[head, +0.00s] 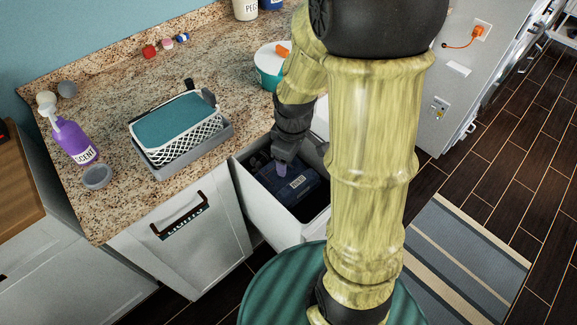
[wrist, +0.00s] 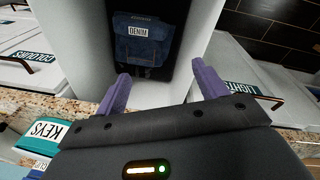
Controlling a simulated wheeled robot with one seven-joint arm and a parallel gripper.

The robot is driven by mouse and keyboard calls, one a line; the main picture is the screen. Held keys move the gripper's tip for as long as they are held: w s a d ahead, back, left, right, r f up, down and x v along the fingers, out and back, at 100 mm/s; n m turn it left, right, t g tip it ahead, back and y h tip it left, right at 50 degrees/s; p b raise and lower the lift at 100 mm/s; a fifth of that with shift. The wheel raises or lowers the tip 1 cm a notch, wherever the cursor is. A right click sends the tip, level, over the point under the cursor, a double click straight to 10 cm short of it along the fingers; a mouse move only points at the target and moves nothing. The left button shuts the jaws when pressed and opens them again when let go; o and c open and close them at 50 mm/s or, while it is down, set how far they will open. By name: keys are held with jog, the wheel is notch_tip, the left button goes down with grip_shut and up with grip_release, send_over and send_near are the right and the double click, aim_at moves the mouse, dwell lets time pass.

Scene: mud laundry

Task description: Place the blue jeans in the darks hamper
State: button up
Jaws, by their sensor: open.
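The blue jeans (head: 292,187), folded, lie inside an open pull-out hamper (head: 246,204) under the counter. In the wrist view the jeans (wrist: 143,42) show a white DENIM label and lie inside the white-walled hamper (wrist: 85,45). No label naming this hamper is visible. My gripper (head: 281,168) is over the hamper opening, close above the jeans in the head view. In the wrist view my gripper (wrist: 160,76) has its purple fingers spread apart with nothing between them. The jeans are apart from the fingers there. My arm hides the hamper's right side in the head view.
A closed front labelled LIGHTS (wrist: 243,89) and one labelled COLOURS (wrist: 20,60) flank the open hamper. A basket with teal contents (head: 178,150), a purple SCENT bottle (head: 72,140) and a teal tub (head: 268,77) stand on the granite counter. A striped rug (head: 455,262) lies at right.

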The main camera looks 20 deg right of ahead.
jog(key=s+a+r+m+t, duration=0.1)
jog(key=s+a+r+m, duration=0.1)
jog(key=s+m, duration=0.4)
jog(key=r+m, duration=0.1)
jog(key=m, duration=0.1)
jog(key=shift+a+r+m, duration=0.15)
jog(key=shift+a+m, duration=0.15)
jog(key=shift+a, duration=0.05)
